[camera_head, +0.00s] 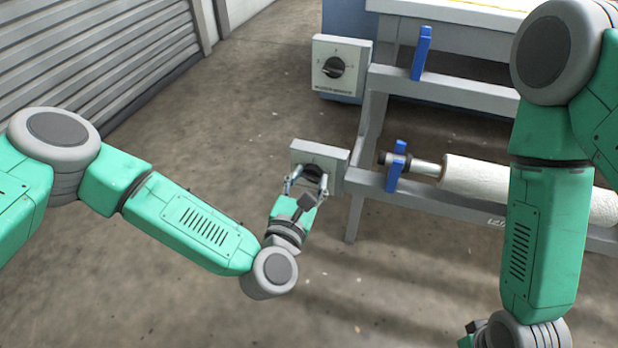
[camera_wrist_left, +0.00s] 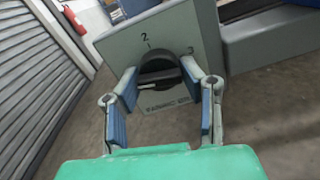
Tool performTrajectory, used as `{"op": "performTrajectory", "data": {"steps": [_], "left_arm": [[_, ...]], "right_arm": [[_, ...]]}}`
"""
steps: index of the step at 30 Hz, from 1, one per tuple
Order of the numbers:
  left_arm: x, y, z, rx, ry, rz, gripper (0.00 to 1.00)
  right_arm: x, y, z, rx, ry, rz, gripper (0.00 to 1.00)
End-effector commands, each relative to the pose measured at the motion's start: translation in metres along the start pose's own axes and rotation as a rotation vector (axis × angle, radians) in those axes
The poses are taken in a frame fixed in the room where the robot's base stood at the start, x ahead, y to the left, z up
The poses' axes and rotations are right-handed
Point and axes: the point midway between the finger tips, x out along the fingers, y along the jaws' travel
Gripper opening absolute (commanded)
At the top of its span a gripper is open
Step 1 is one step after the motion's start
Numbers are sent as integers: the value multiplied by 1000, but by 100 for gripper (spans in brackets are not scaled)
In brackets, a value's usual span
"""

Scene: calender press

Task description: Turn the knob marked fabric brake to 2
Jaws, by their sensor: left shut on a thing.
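The fabric brake knob (camera_wrist_left: 160,74) is a round black dial with a raised grip bar, on a grey box (camera_head: 333,157). Its plate reads "FABRIC" with a partly hidden second word. In the left wrist view a 2 stands above the dial and a 3 at its upper right; the left of the dial is hidden by a finger. The bar lies nearly crosswise, with a pale line toward the lower left. My left gripper (camera_head: 308,180) is shut on the knob, with a finger at each side. My right gripper's fingers are out of view below the head view.
A second knob box (camera_head: 342,52) is mounted above, its label too small to read. To the right are the grey machine frame (camera_head: 440,200), blue brackets (camera_head: 421,52) and a white roll (camera_head: 480,178). A shutter wall (camera_head: 90,50) stands left. Open floor lies in front.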

Motion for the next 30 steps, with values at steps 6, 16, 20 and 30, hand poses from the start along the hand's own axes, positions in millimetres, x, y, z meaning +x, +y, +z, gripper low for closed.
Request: {"op": "performTrajectory", "data": {"steps": [6,16,20,30], "left_arm": [[0,0,2,58,-3,0,6],[0,0,3,304,-3,0,6],[0,-1,3,428,-3,-1,6],[0,-1,4,752,-5,0,6]], "right_arm": [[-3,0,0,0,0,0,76],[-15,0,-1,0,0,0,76],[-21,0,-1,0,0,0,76],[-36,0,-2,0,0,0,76]]}}
